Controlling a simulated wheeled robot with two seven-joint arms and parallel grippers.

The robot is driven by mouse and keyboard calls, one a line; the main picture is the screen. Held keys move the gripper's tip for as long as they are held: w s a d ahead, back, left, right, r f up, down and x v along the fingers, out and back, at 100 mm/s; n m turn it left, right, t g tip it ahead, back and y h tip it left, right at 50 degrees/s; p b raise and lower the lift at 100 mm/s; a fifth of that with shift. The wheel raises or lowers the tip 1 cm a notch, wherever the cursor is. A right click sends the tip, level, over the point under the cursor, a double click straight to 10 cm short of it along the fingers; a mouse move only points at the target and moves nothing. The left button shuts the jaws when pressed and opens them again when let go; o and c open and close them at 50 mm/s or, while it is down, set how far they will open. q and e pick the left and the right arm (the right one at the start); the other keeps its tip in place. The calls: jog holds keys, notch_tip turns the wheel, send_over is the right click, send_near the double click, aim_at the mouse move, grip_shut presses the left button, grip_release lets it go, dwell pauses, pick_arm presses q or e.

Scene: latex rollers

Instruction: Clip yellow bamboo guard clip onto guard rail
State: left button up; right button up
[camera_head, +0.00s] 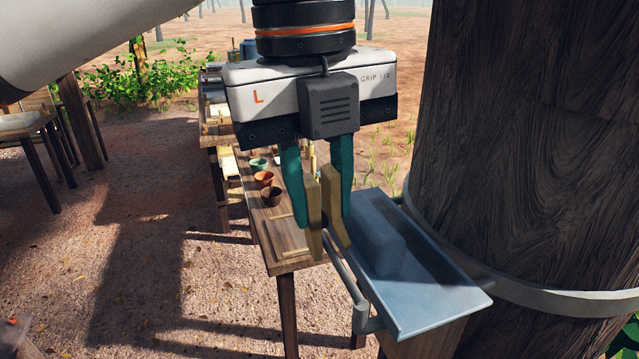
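My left gripper (322,215), with teal fingers, points down at the upper middle of the view. Between its fingers is the yellow bamboo guard clip (314,222), seen as two tan slats with a narrow gap. The guard rail (346,272) is a thin grey metal rod along the near left side of a sloped blue-grey metal plate (430,275). The clip's lower ends are at the far end of the rail, which appears in the gap between the slats. I cannot tell whether they touch. The clip hides the rail's far end. My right gripper is not in view.
A large dark tree trunk (540,140) fills the right side, with a metal band (560,297) around it at the plate. Behind is a long wooden table (285,240) with small pots (264,179). A wooden chair (30,130) stands at left. The ground at left is open.

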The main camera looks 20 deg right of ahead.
pick_arm(q)
jog(key=o, duration=0.6)
jog(key=shift+o, duration=0.2)
